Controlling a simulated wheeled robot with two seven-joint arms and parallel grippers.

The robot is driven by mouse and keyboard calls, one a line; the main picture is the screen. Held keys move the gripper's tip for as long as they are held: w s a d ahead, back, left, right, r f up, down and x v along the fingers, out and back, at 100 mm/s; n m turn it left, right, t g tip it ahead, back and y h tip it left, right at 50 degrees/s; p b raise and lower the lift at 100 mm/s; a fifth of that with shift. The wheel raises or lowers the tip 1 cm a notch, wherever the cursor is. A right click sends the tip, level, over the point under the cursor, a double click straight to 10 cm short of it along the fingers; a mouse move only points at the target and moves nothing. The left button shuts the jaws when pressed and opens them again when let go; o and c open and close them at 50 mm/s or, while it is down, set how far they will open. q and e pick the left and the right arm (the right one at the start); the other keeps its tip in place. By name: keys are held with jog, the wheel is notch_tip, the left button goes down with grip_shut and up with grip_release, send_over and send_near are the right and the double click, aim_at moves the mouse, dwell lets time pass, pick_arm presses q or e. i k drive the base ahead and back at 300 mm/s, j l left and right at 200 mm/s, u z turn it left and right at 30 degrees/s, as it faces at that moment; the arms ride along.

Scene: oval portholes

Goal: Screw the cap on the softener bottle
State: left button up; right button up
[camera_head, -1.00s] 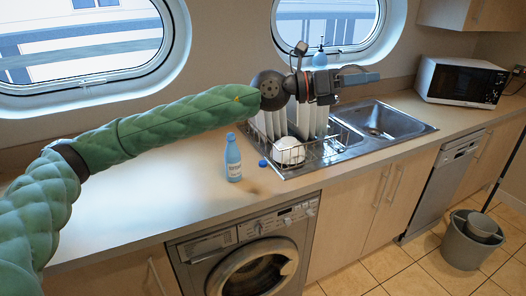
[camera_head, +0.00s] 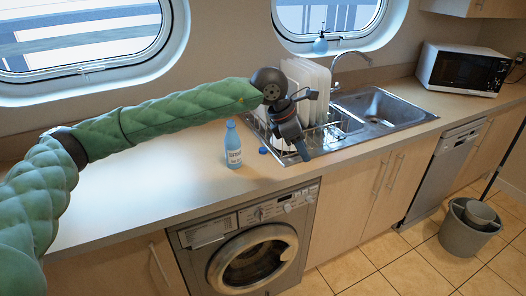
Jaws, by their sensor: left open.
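The light blue softener bottle (camera_head: 233,150) stands upright on the counter above the washing machine, with a white label on its front. A small dark blue cap (camera_head: 263,150) lies on the counter just right of the bottle, apart from it. My left gripper (camera_head: 303,154) hangs pointing down over the front of the dish rack, to the right of the cap and not touching it. It is open, and I see nothing held in it. My right gripper is out of view.
A dish rack with upright white plates (camera_head: 305,84) stands behind my left gripper, beside the steel sink (camera_head: 376,106). A microwave (camera_head: 461,74) is at the far right. The counter (camera_head: 150,190) left of the bottle is clear.

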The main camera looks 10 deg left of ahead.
aim_at(232, 142)
jog(key=i+j, duration=0.8)
jog(key=j, duration=0.1)
